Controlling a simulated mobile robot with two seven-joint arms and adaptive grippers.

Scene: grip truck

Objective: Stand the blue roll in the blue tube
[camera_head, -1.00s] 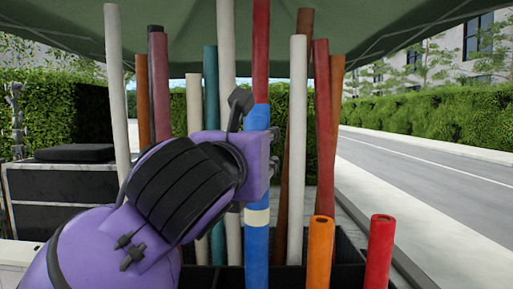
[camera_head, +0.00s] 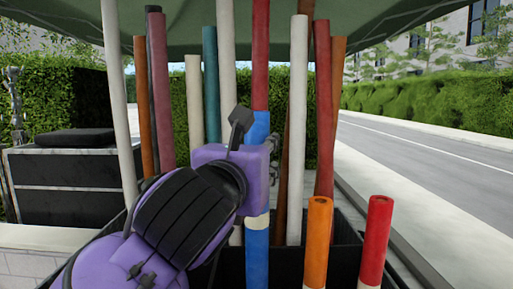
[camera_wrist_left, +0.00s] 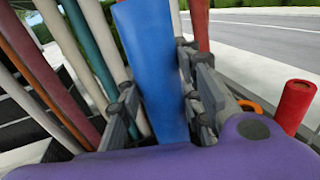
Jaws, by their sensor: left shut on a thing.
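The blue roll (camera_head: 257,258) is upright in the head view, with a white band around it and its lower end out of frame. My left gripper (camera_head: 267,163) is shut around its upper part, just below its top. In the left wrist view the blue roll (camera_wrist_left: 150,65) runs between my left gripper's fingers (camera_wrist_left: 158,105). I cannot pick out a separate blue tube; its opening may be hidden or below the frame. My right gripper is not in view.
A black crate (camera_head: 345,262) holds several tall rolls, including a red roll (camera_head: 261,55) behind the blue one and a white roll (camera_head: 297,130) to its right. A shorter orange roll (camera_head: 317,240) and red roll (camera_head: 376,240) stand at front right. The road (camera_head: 430,170) lies beyond.

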